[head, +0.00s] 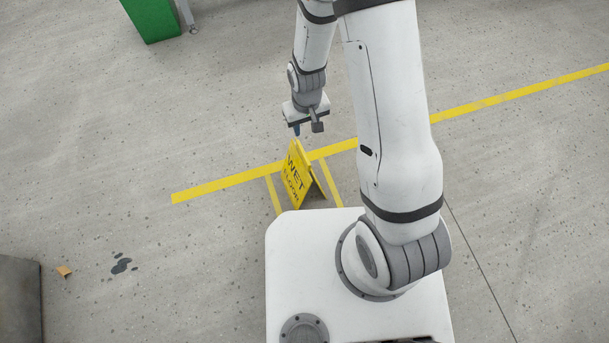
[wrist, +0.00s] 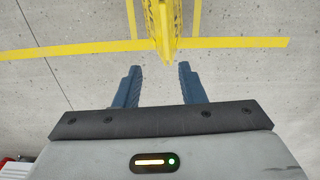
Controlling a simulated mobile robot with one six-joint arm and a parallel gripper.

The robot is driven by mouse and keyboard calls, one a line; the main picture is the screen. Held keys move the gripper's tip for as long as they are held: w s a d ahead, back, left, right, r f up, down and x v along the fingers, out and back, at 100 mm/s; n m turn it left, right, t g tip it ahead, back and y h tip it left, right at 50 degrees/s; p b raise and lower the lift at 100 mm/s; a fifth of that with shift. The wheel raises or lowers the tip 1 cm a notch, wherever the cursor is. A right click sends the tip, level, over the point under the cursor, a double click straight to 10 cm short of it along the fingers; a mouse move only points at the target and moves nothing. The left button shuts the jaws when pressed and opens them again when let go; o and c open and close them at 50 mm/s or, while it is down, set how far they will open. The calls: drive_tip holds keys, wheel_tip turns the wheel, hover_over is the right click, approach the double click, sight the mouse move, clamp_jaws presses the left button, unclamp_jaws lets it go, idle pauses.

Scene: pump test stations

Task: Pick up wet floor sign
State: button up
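The yellow wet floor sign (head: 299,178) stands upright like a tent on the floor, just beyond the front edge of my white base. My gripper (head: 306,131) is above and slightly behind it in the head view, pointing down. In the wrist view the sign's narrow yellow top edge (wrist: 165,45) lies ahead, roughly midway between the two fingers. My gripper's dark blue fingers (wrist: 157,84) are spread apart with nothing between them.
A yellow floor line (head: 235,182) crosses the floor, with short yellow strips beside the sign. A green box (head: 151,18) stands at the upper left. A grey block (head: 20,300), dark spots (head: 121,264) and a small brown piece (head: 64,271) are at the lower left. Open floor surrounds the sign.

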drive_tip(key=b, duration=0.3)
approach(303, 152)
wheel_tip(303, 152, down, 5)
drive_tip(key=shift+w+f, duration=0.15)
drive_tip(key=shift+f, duration=0.05)
wheel_tip(303, 152, down, 6)
drive_tip(key=b, duration=0.2)
drive_tip(key=shift+r+b, duration=0.2)
drive_tip(key=shift+b, duration=0.15)
drive_tip(key=shift+r, duration=0.1)
drive_tip(key=shift+c, duration=0.3)
clamp_jaws()
